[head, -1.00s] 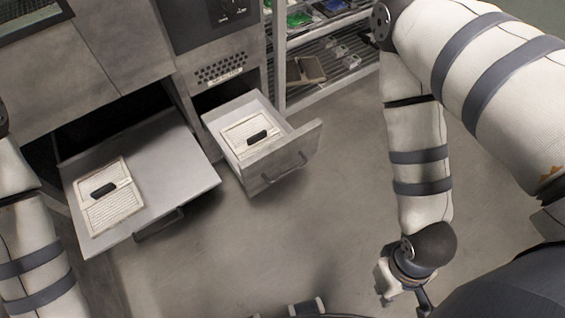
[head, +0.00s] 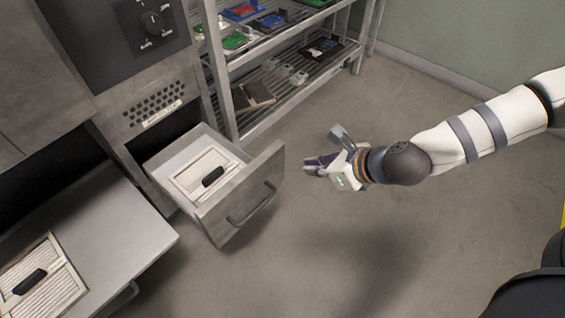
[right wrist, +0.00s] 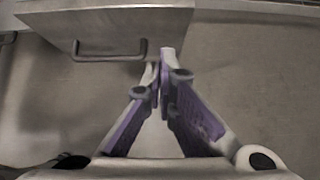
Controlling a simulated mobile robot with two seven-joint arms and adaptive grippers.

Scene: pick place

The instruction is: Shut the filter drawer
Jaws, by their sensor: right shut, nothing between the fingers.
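The filter drawer (head: 240,200) is a grey metal drawer pulled out of the cabinet, with a bar handle (head: 252,205) on its front. A cream pleated filter (head: 200,172) with a black grip lies inside it. My right gripper (head: 308,165) is just right of the drawer front, apart from it in the head view, with its fingers pointing left. In the right wrist view the fingertips (right wrist: 162,65) are together and empty, beside the right end of the drawer front (right wrist: 100,30). My left gripper is not in view.
A second wide drawer or tray (head: 130,225) is also out at lower left, with another filter (head: 45,285) on it. A wire shelf rack (head: 230,100) with coloured trays stands behind the drawer. The floor (head: 350,250) in front is clear.

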